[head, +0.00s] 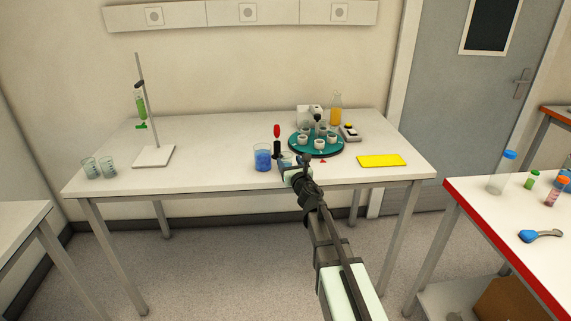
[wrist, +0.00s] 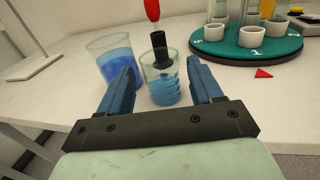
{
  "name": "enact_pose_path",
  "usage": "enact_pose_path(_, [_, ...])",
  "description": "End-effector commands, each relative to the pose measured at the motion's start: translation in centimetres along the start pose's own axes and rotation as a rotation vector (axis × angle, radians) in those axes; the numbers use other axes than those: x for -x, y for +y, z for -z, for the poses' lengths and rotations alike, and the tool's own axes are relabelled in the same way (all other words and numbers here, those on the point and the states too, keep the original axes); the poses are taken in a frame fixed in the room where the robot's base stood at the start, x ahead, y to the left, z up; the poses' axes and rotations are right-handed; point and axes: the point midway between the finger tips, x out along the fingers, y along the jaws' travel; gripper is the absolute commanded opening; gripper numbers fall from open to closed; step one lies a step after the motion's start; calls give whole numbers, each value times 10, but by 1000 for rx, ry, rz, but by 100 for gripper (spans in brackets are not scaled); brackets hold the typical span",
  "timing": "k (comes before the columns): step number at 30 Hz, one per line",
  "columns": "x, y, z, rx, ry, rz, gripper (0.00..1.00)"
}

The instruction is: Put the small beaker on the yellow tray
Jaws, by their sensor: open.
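The small beaker (wrist: 164,88) is clear glass with blue liquid. In the wrist view it stands upright between the two blue fingers of my gripper (wrist: 159,76). The fingers are open, with a gap visible on each side of the glass. In the head view my gripper (head: 293,167) is at the table's front edge and partly hides the small beaker (head: 286,158). The yellow tray (head: 381,160) lies flat and empty at the right of the same table.
A larger beaker of blue liquid (head: 262,158) stands close on the left. A small red triangle (wrist: 263,73) lies before the rack.

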Motion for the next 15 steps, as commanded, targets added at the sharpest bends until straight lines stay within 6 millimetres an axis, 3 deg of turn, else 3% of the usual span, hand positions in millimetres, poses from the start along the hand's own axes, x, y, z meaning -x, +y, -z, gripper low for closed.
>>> enact_pose_path(1, [-11, 0, 0, 0, 0, 0, 65])
enact_pose_path(10, [-26, 0, -1, 0, 0, 1, 65])
enact_pose_path(15, [-48, 1, -5, -1, 0, 1, 65])
